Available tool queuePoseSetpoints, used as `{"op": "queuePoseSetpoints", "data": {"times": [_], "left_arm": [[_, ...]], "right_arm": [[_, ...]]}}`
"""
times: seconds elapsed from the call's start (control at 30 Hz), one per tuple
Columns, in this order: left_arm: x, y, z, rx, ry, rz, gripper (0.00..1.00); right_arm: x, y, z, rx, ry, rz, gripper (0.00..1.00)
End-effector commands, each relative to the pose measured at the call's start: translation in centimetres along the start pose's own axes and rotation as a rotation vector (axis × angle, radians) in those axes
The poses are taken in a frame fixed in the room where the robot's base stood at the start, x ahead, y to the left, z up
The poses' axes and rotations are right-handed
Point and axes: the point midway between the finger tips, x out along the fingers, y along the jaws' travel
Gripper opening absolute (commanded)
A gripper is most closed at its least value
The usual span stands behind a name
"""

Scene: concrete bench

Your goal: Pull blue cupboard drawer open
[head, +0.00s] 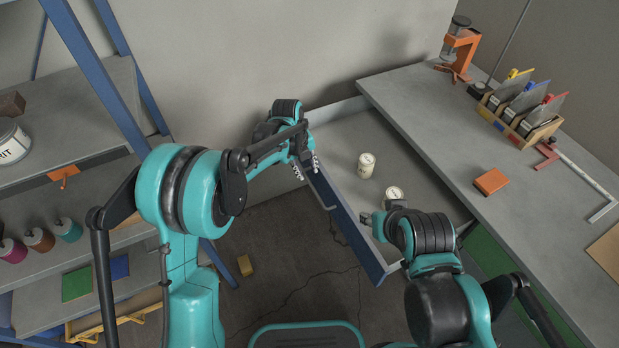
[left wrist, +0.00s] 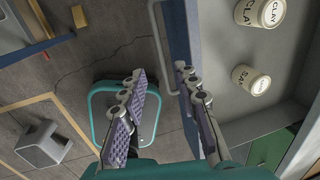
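The blue cupboard drawer stands well out from under the bench, its blue front (head: 347,222) facing the open floor. My left gripper (head: 306,169) is at the far end of the drawer front, fingers apart. In the left wrist view the fingers (left wrist: 160,95) are spread, with the thin grey handle bar (left wrist: 158,45) between their tips and the blue front (left wrist: 178,40) beside it. My right gripper (head: 375,217) is over the drawer near the closer tub; its fingers are unclear.
The concrete bench (head: 430,120) carries an orange block (head: 490,181), a wooden rack (head: 520,122) and an orange clamp stand (head: 459,50). Blue-framed shelves (head: 100,90) stand at left. A small yellow block (head: 245,265) lies on the floor, which is mostly clear before the drawer.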

Motion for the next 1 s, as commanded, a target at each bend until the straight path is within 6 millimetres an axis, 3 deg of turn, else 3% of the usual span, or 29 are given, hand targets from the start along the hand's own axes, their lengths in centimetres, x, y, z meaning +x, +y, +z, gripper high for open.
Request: {"op": "queuePoseSetpoints", "data": {"times": [0.1, 0.23, 0.8, 0.87, 1.0], "left_arm": [[-1.7, 0.0, 0.0, 0.0, 0.0, 0.0, 0.31], [-2.5, 0.0, 0.0, 0.0, 0.0, 0.0, 0.31], [-2.8, 0.1, 0.0, -0.013, -0.003, -0.001, 0.31], [-3.5, 0.5, -0.1, -0.053, -0.011, -0.004, 0.31], [-7.2, 2.8, -0.7, -0.301, -0.058, -0.028, 0.31]], "right_arm": [[0.0, 0.0, 0.0, 0.0, 0.0, 0.0, 0.4], [0.0, 0.0, 0.0, 0.0, 0.0, 0.0, 0.4], [0.0, 0.0, 0.0, 0.0, 0.0, 0.0, 0.4], [0.0, 0.0, 0.0, 0.0, 0.0, 0.0, 0.4], [0.0, 0.0, 0.0, 0.0, 0.0, 0.0, 0.4]]}}
